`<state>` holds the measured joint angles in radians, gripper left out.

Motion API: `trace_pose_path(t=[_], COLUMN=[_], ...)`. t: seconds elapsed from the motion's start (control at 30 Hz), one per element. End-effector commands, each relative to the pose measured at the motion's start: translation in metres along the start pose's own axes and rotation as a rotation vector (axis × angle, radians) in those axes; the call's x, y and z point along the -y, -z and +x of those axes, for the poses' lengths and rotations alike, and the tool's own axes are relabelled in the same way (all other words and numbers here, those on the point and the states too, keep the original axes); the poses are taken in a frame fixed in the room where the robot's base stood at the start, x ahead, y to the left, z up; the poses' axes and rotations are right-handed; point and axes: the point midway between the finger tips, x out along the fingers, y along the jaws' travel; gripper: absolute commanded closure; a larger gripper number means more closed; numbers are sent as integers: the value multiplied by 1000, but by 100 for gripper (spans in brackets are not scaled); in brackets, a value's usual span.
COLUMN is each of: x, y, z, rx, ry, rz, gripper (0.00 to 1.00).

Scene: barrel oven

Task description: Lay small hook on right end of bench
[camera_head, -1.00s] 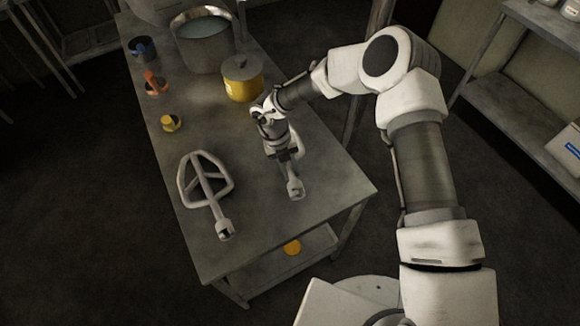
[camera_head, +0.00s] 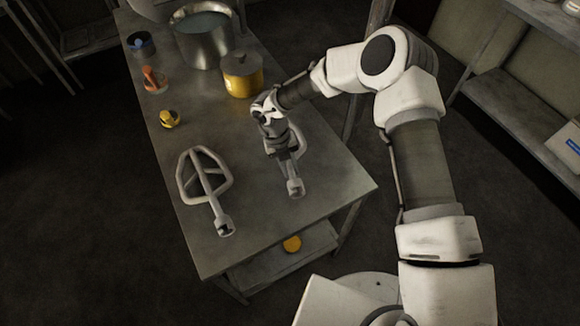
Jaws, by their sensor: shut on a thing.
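The small hook (camera_head: 294,186) is a pale grey metal piece with a socketed end pointing toward the near edge of the bench (camera_head: 255,220). My gripper (camera_head: 284,157) points down over the near right part of the bench top and is shut on the hook. The gripper and wrist hide part of the hook, and a curved pale part shows just right of the fingers. I cannot tell whether the hook touches the bench top or hangs just above it.
A flat grey mixer paddle (camera_head: 207,184) lies left of my gripper. A yellow lidded pot (camera_head: 241,75), a large steel pot (camera_head: 203,42), and small yellow (camera_head: 170,119), orange (camera_head: 154,80) and blue (camera_head: 141,44) items stand farther back. The near right corner is clear.

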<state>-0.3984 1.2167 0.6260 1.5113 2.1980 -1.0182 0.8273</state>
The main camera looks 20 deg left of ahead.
Motion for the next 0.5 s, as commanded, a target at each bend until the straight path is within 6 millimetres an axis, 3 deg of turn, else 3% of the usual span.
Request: trace_pose_path(t=[0.03, 0.07, 0.23, 0.5], x=[1, 1, 0, -3], y=[0, 0, 0, 0], z=[2, 2, 1, 2], rx=[-1, 0, 0, 1], ry=[1, 1, -1, -5], rz=[2, 2, 1, -2], gripper=[100, 72, 41, 40])
